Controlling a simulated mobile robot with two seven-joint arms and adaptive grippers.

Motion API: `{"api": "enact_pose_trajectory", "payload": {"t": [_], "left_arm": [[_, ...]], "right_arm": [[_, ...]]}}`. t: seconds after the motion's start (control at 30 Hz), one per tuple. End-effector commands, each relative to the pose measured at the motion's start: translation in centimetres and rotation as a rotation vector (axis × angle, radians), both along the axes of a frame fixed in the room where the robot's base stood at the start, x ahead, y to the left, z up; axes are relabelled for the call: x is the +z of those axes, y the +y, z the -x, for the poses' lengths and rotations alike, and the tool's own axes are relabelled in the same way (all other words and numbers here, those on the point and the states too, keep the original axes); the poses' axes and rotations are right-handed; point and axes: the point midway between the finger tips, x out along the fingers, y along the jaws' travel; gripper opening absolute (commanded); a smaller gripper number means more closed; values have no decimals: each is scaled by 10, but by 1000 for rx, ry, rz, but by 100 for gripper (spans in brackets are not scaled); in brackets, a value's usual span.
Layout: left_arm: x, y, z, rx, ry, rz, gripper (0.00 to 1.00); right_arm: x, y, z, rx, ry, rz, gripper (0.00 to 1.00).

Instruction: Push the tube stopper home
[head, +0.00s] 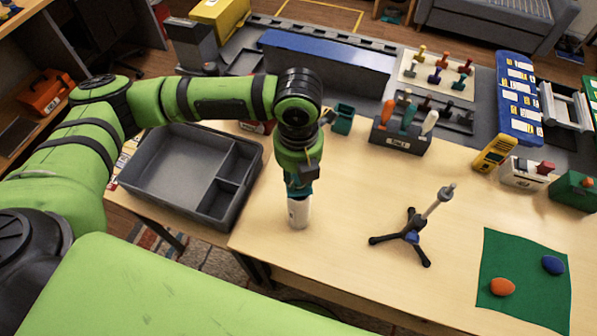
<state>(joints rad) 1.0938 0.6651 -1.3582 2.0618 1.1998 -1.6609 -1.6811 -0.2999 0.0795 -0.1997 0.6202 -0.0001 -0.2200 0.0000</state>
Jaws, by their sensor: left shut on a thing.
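A black tripod stand (411,236) on the table holds a slim pale tube (433,208), tilted up to the right. I cannot tell if the cylinder touches the table. My right gripper is not in view.
A grey divided tray (170,178) lies left of my left gripper. A tool holder (398,140), a yellow meter (494,154) and small boxes line the back. A green mat (525,270) with an orange and a blue piece lies at right. Table around the stand is clear.

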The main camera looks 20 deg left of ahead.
Motion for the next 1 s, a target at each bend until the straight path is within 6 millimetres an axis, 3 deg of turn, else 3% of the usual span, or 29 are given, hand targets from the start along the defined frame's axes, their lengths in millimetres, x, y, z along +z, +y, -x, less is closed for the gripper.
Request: {"api": "enact_pose_trajectory", "payload": {"t": [1.0], "left_arm": [[-19,0,0,0,0,0,7]], "right_arm": [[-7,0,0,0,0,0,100]]}}
